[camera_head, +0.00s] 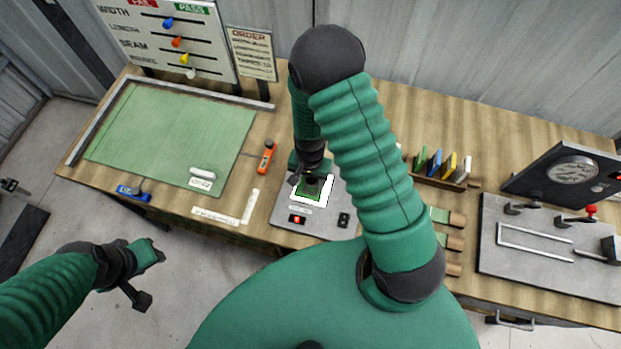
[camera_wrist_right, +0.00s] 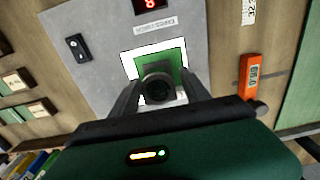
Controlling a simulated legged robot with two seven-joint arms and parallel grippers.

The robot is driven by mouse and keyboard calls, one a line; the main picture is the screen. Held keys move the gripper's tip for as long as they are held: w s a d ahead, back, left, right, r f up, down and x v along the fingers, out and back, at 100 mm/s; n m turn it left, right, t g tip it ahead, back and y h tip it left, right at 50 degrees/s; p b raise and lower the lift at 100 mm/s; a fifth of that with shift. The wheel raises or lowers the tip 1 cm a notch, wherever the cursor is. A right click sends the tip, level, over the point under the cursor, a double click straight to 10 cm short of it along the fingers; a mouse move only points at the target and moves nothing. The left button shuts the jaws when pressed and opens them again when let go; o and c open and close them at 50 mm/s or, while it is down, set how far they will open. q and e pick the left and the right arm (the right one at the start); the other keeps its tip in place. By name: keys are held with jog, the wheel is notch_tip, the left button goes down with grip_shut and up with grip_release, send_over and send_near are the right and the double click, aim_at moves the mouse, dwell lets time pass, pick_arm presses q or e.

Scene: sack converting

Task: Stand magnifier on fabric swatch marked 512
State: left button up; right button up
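A small dark round magnifier (camera_wrist_right: 158,88) is over a green fabric swatch (camera_wrist_right: 172,62) on the white lit window of a grey device. In the head view the swatch (camera_head: 309,190) is partly covered. My right gripper (camera_head: 312,178) is right above the device. In the right wrist view its two fingers (camera_wrist_right: 160,90) stand apart on either side of the magnifier, with a narrow gap on the right side. The swatch's number cannot be read. The magnifier's foot is hidden.
The grey device (camera_head: 325,222) has a red display and a black switch. Tan-tagged swatches (camera_head: 455,243) lie to its right. An orange tool (camera_head: 266,157) and green cutting mat (camera_head: 170,130) are left. A rack of coloured cards (camera_head: 440,166) and a gauge press (camera_head: 550,245) are right.

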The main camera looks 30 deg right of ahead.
aim_at(310, 179)
jog(key=shift+o, duration=0.7)
jog(key=shift+w+a+r, duration=0.1)
jog(key=shift+a, duration=0.4)
jog(key=shift+d+r, duration=0.2)
jog(key=shift+d, duration=0.1)
jog(key=r, duration=0.5)
jog(key=shift+d+r, duration=0.2)
jog(key=shift+d, duration=0.2)
jog(key=s+a+r+n+t, duration=0.1)
jog(key=s+a+r+n, duration=0.15)
jog(key=r+n, duration=0.35)
jog(key=s+a+r+n+t, duration=0.2)
jog(key=s+r+n, duration=0.15)
jog(key=r, duration=0.35)
pick_arm(q)
jog(key=s+b+x, duration=0.1)
jog(key=b+x, duration=0.6)
jog(key=shift+s+a+f, duration=0.25)
pick_arm(e)
jog(key=x, duration=0.7)
jog(key=shift+s+a, duration=0.15)
jog(key=shift+a, duration=0.15)
